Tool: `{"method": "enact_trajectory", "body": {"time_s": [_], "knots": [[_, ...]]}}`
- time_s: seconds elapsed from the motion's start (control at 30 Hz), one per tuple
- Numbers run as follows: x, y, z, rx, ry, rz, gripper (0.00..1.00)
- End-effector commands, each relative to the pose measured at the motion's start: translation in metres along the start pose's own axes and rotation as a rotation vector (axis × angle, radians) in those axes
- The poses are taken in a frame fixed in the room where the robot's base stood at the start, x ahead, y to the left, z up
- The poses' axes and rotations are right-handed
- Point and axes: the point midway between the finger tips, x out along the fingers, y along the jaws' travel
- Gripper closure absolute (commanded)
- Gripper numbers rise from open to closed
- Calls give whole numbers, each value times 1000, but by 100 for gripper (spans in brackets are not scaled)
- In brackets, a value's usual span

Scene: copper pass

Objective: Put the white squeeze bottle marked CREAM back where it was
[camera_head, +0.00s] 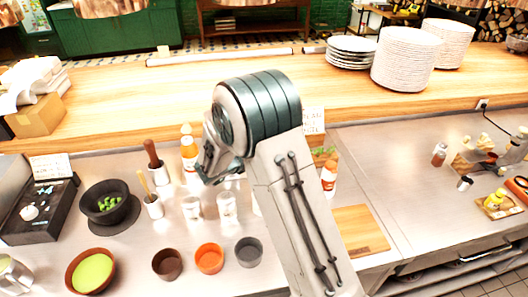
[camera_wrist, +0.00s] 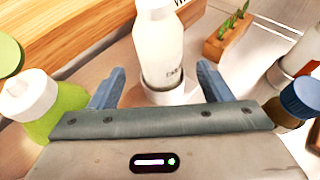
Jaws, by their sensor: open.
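A white squeeze bottle (camera_wrist: 158,48) stands ahead of my gripper in the wrist view, with partly readable dark lettering low on its side. Its lower end meets a white round rim (camera_wrist: 166,95); I cannot tell whether this is a holder or part of the bottle. My gripper (camera_wrist: 160,88) is open, one finger to each side of the bottle's lower part, with gaps visible on both sides. In the head view my gripper (camera_head: 212,172) is over the steel counter, and my arm hides much of what is behind it, so I cannot pick out the CREAM bottle there.
In the wrist view, a green bottle with a white cap (camera_wrist: 50,108) is close on the left and a blue-capped bottle (camera_wrist: 300,100) close on the right. A wooden block with green sprigs (camera_wrist: 228,38) stands behind. Orange-labelled bottles (camera_head: 189,152) and small bowls (camera_head: 209,258) surround my arm.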

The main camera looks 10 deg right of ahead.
Motion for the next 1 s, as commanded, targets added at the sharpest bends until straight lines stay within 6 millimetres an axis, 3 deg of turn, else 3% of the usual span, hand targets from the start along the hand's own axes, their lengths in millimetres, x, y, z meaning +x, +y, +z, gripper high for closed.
{"method": "enact_trajectory", "body": {"time_s": [0.2,0.4,0.5,0.57,0.73,1.0], "knots": [[-42,0,-1,1,-1,1,28],[-59,-2,1,8,1,-5,28],[-61,-14,8,57,19,-34,28],[-61,-29,15,118,41,-70,28],[-70,-96,37,428,145,-238,28],[-112,-194,44,1015,319,-525,28]]}}
